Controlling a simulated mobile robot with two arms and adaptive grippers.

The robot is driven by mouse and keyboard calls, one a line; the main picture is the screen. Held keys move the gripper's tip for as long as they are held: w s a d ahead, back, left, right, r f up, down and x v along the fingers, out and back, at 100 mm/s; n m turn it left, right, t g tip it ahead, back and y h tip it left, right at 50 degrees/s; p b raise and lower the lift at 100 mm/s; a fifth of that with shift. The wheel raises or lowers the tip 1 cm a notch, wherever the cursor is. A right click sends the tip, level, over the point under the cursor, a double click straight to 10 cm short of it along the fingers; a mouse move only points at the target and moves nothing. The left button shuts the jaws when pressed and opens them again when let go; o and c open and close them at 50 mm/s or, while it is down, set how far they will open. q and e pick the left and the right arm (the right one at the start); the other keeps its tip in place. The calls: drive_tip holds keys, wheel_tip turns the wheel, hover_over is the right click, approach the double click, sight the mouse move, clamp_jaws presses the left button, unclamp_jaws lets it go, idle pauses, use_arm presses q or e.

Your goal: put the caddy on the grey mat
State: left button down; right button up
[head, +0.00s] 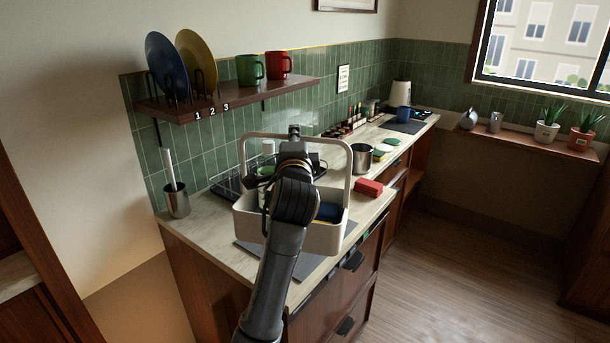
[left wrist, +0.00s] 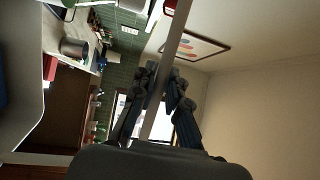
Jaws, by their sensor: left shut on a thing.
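The caddy (head: 325,240) is an off-white open bin with a tall arched handle, at the near end of the counter. Dark blue and yellow items show inside it. My left gripper (head: 294,142) is shut on the top bar of the handle. In the left wrist view the bar runs between the fingers (left wrist: 158,92), and the caddy's wall (left wrist: 22,118) shows at the left. The grey mat (head: 308,266) lies on the counter below the caddy, partly hidden by it and my arm. I cannot tell whether the caddy touches it. My right gripper is not in view.
A dark rack (head: 226,186) stands behind the caddy, and a metal cup (head: 177,200) stands left. A red block (head: 368,188) and metal pot (head: 362,158) are to the right. The shelf (head: 240,100) with plates and mugs hangs above. The counter's front edge is close.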

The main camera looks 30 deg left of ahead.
use_arm(q)
drive_tip(key=w+a+f+p, duration=0.1)
drive_tip(key=w+a+f, duration=0.1)
drive_tip(key=w+f, duration=0.7)
drive_tip(key=shift+w+a+f, duration=0.25)
drive_tip(key=shift+f, duration=0.6)
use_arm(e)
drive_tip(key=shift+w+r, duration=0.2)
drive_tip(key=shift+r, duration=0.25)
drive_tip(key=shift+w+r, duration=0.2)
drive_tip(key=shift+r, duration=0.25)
use_arm(q)
drive_tip(key=c, duration=1.6)
unclamp_jaws()
drive_tip(key=shift+f, duration=0.25)
drive_tip(key=shift+c, duration=0.2)
drive_tip(key=shift+o, duration=1.4)
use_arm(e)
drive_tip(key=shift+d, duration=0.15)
use_arm(q)
drive_tip(key=shift+s, duration=0.1)
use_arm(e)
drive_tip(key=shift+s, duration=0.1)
